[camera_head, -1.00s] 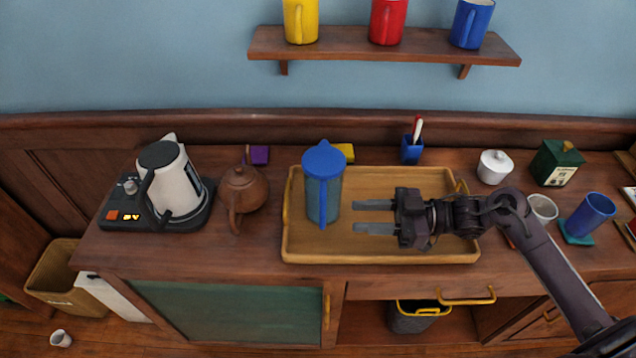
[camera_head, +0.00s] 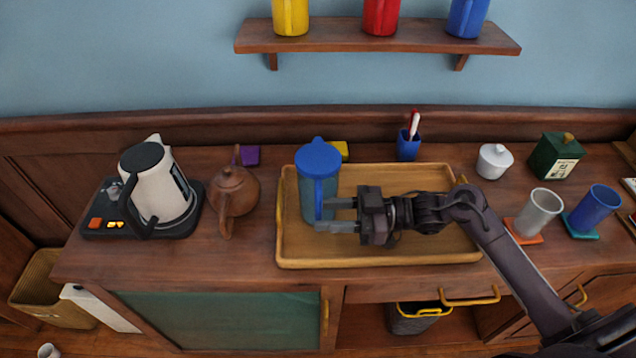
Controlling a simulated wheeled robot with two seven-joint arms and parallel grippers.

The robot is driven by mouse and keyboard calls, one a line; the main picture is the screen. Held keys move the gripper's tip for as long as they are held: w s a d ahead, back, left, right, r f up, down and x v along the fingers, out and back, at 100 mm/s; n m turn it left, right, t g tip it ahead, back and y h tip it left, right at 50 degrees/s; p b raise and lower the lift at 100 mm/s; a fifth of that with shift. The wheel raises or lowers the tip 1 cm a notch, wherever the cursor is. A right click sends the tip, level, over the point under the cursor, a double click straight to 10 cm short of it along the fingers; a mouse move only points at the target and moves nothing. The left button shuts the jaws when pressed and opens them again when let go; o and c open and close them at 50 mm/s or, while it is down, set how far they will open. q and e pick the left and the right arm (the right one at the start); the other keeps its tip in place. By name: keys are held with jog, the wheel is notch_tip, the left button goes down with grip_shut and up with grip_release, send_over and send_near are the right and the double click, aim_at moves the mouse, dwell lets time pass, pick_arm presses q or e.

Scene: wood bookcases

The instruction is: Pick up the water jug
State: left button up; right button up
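The water jug, translucent blue-grey with a bright blue lid (camera_head: 318,160) and a blue handle, stands upright on the left part of the wooden tray (camera_head: 420,262). My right gripper (camera_head: 322,214) reaches in from the right, its fingers pointing left at the jug's lower handle. The two fingers are apart, one above the other in the picture, with their tips overlapping the handle and lower body. I cannot tell whether they touch the jug. My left gripper is not in view.
A brown teapot (camera_head: 234,192) and a white kettle (camera_head: 160,190) on its dark base stand left of the tray. To the right are a grey cup (camera_head: 538,214), a blue cup (camera_head: 594,210) and a white lidded pot (camera_head: 493,161). A mug shelf (camera_head: 370,40) hangs above.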

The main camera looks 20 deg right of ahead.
jog(key=shift+x, duration=1.15)
grip_shut()
dwell(0.5)
jog(key=shift+d+r, duration=0.1)
